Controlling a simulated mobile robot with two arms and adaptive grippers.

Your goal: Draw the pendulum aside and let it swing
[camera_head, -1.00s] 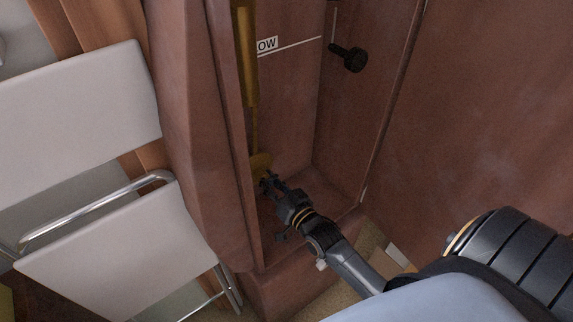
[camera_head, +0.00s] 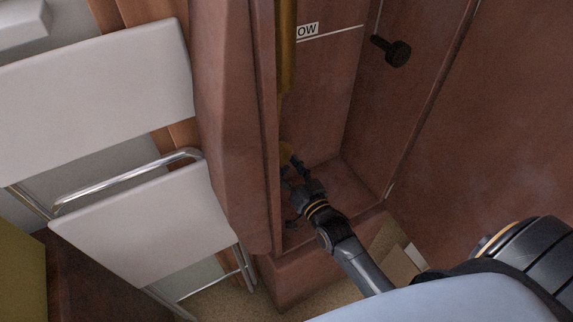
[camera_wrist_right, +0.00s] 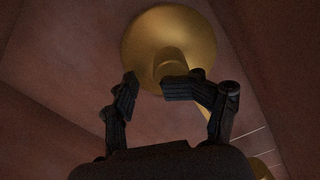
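My right gripper (camera_head: 291,172) reaches into the bottom of the case. In the wrist view the right gripper (camera_wrist_right: 150,92) has its fingers apart, with a gap between the tips. The right fingertip overlaps the knob; contact cannot be told. My left gripper is not in view.
A long brass cylinder (camera_head: 287,55) hangs above the bob. A line labelled "OW" (camera_head: 307,30) marks the back wall. A dark knobbed peg (camera_head: 396,52) sticks out at the right. A white folding chair (camera_head: 140,225) stands left of the case.

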